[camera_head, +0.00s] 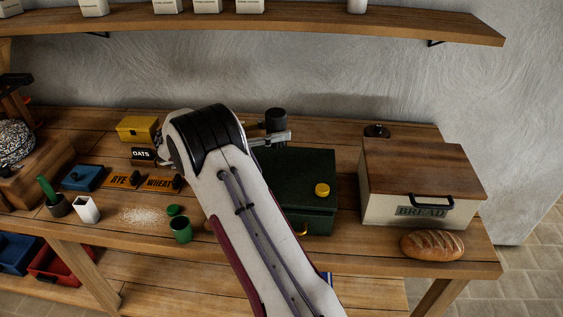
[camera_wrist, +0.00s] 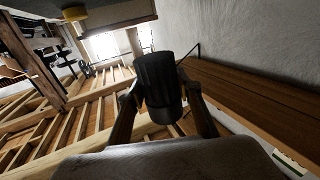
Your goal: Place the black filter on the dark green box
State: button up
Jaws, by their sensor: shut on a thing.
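The black filter (camera_head: 275,119) is a dark cylinder with a wider upper part. My gripper (camera_head: 281,135) is shut on it, and in the head view they appear over the far edge of the dark green box (camera_head: 300,165). In the wrist view, the black filter (camera_wrist: 158,80) sits between the two fingers of my gripper (camera_wrist: 162,105). The dark green box stands on the bench with a yellow round piece (camera_head: 322,189) on its top near the front right. My arm hides its left part. The height of the filter above the box is hard to tell.
A wood-lidded bread box (camera_head: 391,208) stands right of the green box, with a loaf (camera_head: 432,245) in front. A small black item (camera_head: 376,131) lies behind it. A yellow box (camera_head: 138,129), labelled blocks and a green cup (camera_head: 181,231) stand left. A shelf (camera_head: 330,22) runs above.

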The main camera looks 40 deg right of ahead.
aim_at(276, 145)
jog(key=shift+f, duration=2.55)
jog(key=shift+f, duration=0.1)
jog(key=shift+f, duration=1.75)
jog(key=shift+f, duration=0.2)
jog(key=o, duration=1.1)
jog(key=shift+o, duration=0.2)
jog(key=shift+r, duration=0.2)
jog(key=v, duration=1.2)
jog(key=shift+w, duration=0.1)
